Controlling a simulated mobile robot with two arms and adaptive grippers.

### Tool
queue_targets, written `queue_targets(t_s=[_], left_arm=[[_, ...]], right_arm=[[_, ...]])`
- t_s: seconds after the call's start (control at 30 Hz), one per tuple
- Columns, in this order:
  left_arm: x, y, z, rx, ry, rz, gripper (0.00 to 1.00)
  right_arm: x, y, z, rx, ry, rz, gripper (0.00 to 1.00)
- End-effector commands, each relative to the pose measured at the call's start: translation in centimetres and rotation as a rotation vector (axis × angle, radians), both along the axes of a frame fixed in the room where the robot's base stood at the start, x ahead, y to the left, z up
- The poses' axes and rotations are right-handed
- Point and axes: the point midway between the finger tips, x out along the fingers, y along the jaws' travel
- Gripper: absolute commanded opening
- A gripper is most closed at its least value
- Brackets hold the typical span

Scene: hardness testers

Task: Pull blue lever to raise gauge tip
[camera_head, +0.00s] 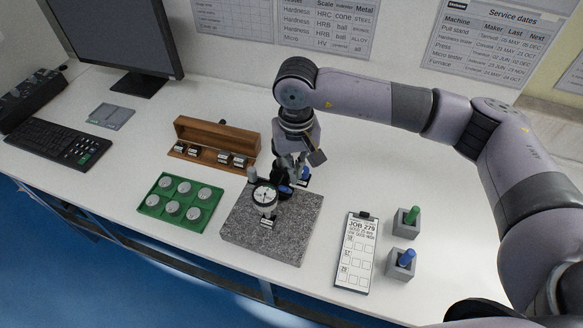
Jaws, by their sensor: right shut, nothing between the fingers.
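The dial gauge (264,195) has a round white face and stands on a grey granite block (245,236) in the middle of the table. A small blue part (285,190), which looks like the lever, shows just right of the dial. My right gripper (291,174) comes down from above behind the gauge, with its shut fingers close to the blue part. I cannot tell whether they touch it. The gripper and dial hide much of the gauge stand. The gauge tip is too small to make out. My left gripper is not in view.
A green tray (157,210) of round grey discs lies left of the block, with an open wooden box (216,134) behind it. A monitor (110,40) and keyboard (58,143) are at left.

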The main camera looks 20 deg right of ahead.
Motion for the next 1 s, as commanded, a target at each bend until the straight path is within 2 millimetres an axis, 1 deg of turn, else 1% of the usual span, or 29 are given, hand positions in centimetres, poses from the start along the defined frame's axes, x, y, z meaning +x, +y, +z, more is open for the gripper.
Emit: queue_targets(t_s=[0.23,0.43,1.0], left_arm=[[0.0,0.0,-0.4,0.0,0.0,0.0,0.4],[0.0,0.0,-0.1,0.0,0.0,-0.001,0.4],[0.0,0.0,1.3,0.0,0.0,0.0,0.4]], right_arm=[[0.6,-0.4,0.5,0.0,-0.001,-0.002,0.0],[0.6,-0.4,1.2,0.001,-0.002,-0.001,0.0],[0.6,-0.4,5.7,0.0,-0.002,0.0,0.0]])
